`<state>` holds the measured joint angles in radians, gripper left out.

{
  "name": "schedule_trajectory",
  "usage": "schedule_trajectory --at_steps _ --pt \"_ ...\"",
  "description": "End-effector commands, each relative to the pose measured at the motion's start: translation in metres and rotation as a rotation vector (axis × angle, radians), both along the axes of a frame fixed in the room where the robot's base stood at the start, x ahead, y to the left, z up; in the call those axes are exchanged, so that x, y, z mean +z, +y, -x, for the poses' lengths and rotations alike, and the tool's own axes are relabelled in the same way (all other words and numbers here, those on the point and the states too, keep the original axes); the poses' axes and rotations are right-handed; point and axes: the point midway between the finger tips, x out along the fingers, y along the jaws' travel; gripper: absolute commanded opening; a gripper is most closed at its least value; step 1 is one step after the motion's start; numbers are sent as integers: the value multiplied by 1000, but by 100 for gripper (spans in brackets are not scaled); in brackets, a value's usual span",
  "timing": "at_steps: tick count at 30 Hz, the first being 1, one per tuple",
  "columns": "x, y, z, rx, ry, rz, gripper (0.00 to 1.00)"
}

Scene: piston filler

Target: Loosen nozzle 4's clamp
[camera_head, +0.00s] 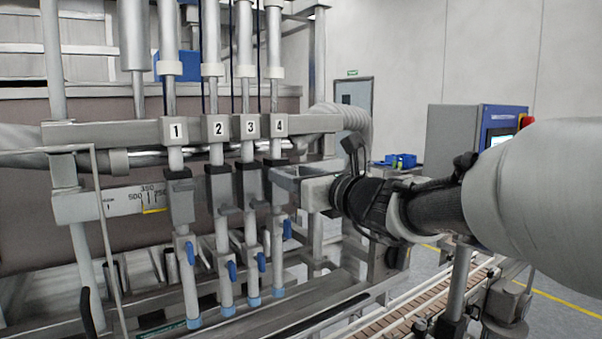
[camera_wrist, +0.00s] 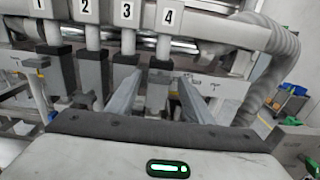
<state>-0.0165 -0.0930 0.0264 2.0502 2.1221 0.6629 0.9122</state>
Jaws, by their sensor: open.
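Nozzle 4 (camera_head: 279,129) is the rightmost of the numbered filler nozzles, and its label plate (camera_wrist: 166,17) also shows in the wrist view. Below it is a grey clamp block with a dark top, nozzle 4's clamp (camera_wrist: 158,88). In the head view that clamp is partly covered by my gripper (camera_head: 279,178), which comes in from the right at the clamp's height. In the wrist view my gripper (camera_wrist: 158,98) is open, with one finger on each side of the clamp block. I cannot tell whether the fingers touch it. Nothing is held.
Nozzle 3 (camera_head: 250,127) and its block (camera_wrist: 122,68) stand close on the left of my fingers. Blue-handled valves (camera_head: 287,229) hang below. A grey corrugated hose (camera_wrist: 282,60) is on the right. A conveyor (camera_head: 400,318) runs below my arm.

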Motion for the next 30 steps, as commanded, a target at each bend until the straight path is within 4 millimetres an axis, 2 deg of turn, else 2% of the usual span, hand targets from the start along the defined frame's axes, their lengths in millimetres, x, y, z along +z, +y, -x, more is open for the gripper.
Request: schedule_trajectory --at_steps 11,18,19,30 --pt "0 4 -6 -1 -1 1 47" --pt "0 3 -5 -1 -1 1 8" --pt "0 3 -5 -1 -1 1 6" --pt "-3 4 -5 0 -41 57 6"
